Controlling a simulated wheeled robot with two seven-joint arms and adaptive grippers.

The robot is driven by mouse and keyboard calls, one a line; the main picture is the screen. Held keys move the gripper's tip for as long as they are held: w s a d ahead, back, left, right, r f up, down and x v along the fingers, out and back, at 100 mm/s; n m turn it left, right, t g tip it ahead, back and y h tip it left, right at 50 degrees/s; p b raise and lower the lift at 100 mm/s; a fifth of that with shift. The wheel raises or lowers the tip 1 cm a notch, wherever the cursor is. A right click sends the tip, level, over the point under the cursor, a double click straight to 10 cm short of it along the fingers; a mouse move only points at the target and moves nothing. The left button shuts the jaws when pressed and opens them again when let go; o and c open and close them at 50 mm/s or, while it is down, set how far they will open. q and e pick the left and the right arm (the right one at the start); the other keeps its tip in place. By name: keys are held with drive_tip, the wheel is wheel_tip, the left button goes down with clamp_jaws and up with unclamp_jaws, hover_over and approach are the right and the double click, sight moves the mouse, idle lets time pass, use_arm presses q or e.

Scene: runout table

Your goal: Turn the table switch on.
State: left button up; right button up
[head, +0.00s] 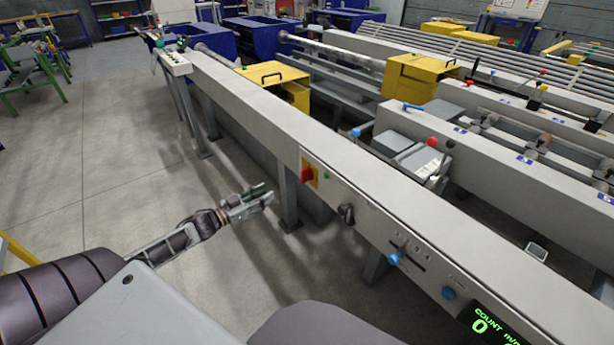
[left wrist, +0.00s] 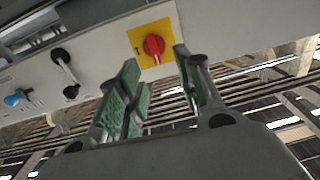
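The table switch (head: 307,174) is a red rotary knob on a yellow plate, on the front face of the long grey runout table (head: 250,107). In the left wrist view the red knob (left wrist: 153,46) shows beyond my fingertips, its handle close to upright in that picture. My left gripper (head: 262,193) is in front of the table, to the left of the switch and apart from it. In the left wrist view its green-padded fingers (left wrist: 158,75) are spread with nothing between them. My right gripper is not in view.
A black lever knob (head: 347,213), blue knobs (head: 394,258) and a green count display (head: 492,325) lie further right on the panel. Table legs (head: 288,195) stand below.

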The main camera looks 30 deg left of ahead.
sight(305, 175)
use_arm(q)
drive_tip(key=shift+w+d+r+m+h, duration=0.35)
drive_tip(key=shift+d+r+h, duration=0.15)
drive_tip(key=shift+d+r, duration=0.1)
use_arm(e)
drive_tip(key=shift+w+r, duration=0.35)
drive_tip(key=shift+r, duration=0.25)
use_arm(q)
drive_tip(key=shift+w, duration=0.2)
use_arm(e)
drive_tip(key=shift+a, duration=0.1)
use_arm(q)
drive_tip(key=b+x, duration=0.4)
drive_tip(key=x, duration=0.9)
drive_tip(key=shift+w+d+f, duration=0.15)
drive_tip(key=shift+w, duration=0.05)
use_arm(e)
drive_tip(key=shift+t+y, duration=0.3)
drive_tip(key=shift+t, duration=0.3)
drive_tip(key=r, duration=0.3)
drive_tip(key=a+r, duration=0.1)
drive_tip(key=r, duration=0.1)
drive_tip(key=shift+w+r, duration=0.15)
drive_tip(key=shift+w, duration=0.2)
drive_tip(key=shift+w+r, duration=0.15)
use_arm(q)
clamp_jaws()
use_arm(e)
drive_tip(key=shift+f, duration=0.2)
